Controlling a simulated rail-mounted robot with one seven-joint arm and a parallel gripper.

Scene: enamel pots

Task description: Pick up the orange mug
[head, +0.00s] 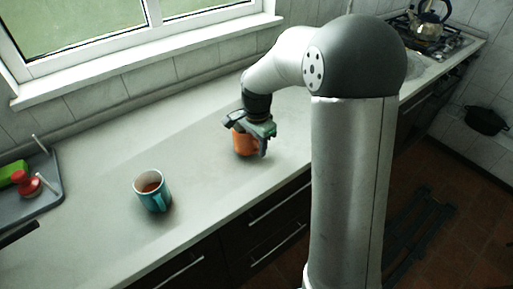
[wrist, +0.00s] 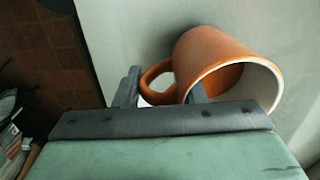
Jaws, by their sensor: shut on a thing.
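The orange mug (head: 243,144) is on or just above the grey counter in the head view, partly hidden under my gripper (head: 262,142). In the wrist view the mug (wrist: 205,52) shows its orange outside, a pale rim and its handle. My gripper (wrist: 163,84) is shut on the mug at its handle side, with the handle between the two fingers. I cannot tell whether the mug's base touches the counter.
A teal mug (head: 153,192) with something reddish-brown inside stands on the counter to the left. A grey tray (head: 47,190) with red and green items is at the far left. The counter (head: 110,150) between is clear. A kettle (head: 428,22) stands on the stove at the far right.

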